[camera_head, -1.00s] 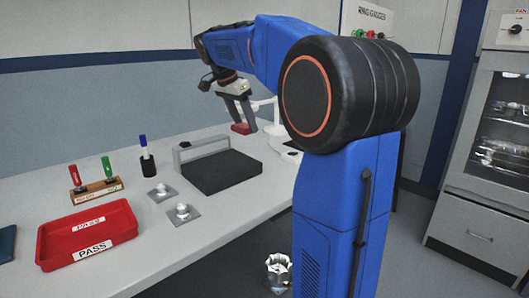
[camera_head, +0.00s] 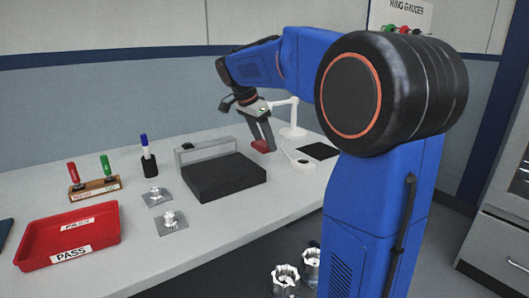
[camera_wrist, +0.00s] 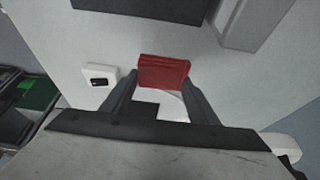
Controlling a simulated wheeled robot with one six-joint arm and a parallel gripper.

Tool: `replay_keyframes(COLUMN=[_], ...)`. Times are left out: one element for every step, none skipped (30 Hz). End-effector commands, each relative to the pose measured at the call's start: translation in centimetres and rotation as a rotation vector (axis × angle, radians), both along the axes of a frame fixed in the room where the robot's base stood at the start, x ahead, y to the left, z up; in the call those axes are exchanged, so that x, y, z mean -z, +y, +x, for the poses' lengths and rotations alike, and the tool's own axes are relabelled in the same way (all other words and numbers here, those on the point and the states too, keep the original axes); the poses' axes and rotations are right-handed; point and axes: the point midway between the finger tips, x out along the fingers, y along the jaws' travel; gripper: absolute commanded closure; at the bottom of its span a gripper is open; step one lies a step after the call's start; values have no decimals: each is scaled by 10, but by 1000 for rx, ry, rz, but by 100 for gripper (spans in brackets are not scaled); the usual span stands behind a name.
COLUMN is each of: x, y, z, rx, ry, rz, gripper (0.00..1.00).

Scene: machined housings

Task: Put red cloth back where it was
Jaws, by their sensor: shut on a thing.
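The red cloth (camera_head: 264,145) is a small folded red block between the fingertips of my gripper (camera_head: 262,138). In the wrist view the red cloth (camera_wrist: 164,72) sits between the two dark fingers of my gripper (camera_wrist: 160,82), which are shut on it. In the head view it is over the back right part of the white bench (camera_head: 270,205), right of the black plate. I cannot tell how far above the bench it is.
A black plate (camera_head: 225,178) with a grey bar behind it lies left of my gripper. A white stand (camera_head: 293,120) and a dark square mat (camera_head: 319,151) are to the right. A red PASS tray (camera_head: 70,232), two metal parts on grey plates and marker pens stand further left.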

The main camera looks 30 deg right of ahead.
Motion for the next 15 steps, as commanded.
replay_keyframes(x=[3, 5, 9, 12, 16, 22, 26, 30, 35, 38, 40, 41, 42, 42, 41], y=[0, 0, 0, 0, 0, 0, 0, 0, 0, 0, 0, 0, 0, 0, 0], z=[0, 0, -1, -1, -1, -1, -1, -1, 0, -1, -1, -1, -1, 0, 0], rx=[0, 1, 1, 1, 1, 0, 1, 0, 0, 0, 0, 1, 0, 0, 0], ry=[1, 2, 3, 3, 2, 3, 4, 3, 2, 2, 2, 2, 1, 1, 1], rz=[0, 0, 0, 0, 0, 0, 0, 0, 0, 0, 0, 0, 0, 0, 0], gripper=[67, 67, 67, 67, 67, 67, 67, 67, 67, 67, 67, 67, 67, 67, 67])
